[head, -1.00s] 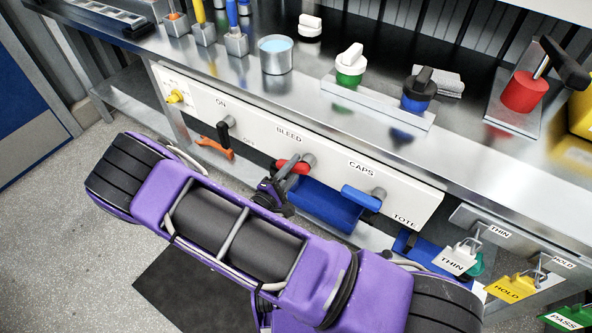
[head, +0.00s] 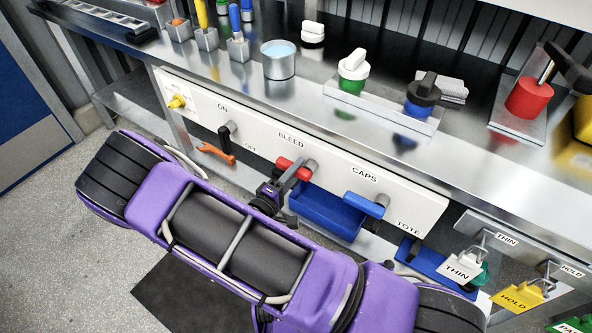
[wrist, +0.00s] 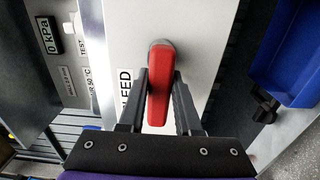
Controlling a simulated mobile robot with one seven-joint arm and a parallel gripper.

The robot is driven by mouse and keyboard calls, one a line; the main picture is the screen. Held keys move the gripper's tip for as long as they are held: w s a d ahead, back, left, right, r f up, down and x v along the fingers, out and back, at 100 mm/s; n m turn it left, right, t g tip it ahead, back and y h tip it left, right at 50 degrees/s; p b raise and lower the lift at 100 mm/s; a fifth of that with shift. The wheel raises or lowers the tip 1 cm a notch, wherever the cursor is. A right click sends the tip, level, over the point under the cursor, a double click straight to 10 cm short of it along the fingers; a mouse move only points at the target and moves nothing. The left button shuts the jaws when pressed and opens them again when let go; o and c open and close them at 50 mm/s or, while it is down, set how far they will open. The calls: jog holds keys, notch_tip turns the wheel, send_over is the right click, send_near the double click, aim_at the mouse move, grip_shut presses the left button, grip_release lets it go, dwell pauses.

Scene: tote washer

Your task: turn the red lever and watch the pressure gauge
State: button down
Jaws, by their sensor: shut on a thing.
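The red lever (head: 291,168) is on the white panel under the bench, by the BLEED label. In the wrist view the red lever (wrist: 160,82) runs from its round pivot end down between the two dark fingers. My gripper (wrist: 161,95) is shut on the lever, one finger along each side. In the head view my gripper (head: 289,187) reaches the lever from below and partly hides it. The pressure gauge (wrist: 48,35) is a small display at the upper left of the wrist view, turned sideways, reading 0 kPa.
A black lever (head: 225,133) with ON and OFF labels is left of the red one. A blue lever (head: 364,204) by CAPS is to its right. A blue bin (head: 325,212) sits just below the panel. Tagged padlocks, including a yellow one (head: 520,295), hang at the right.

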jog(key=c, duration=0.6)
grip_release()
jog(key=v, duration=1.7)
jog(key=shift+s+a, duration=0.15)
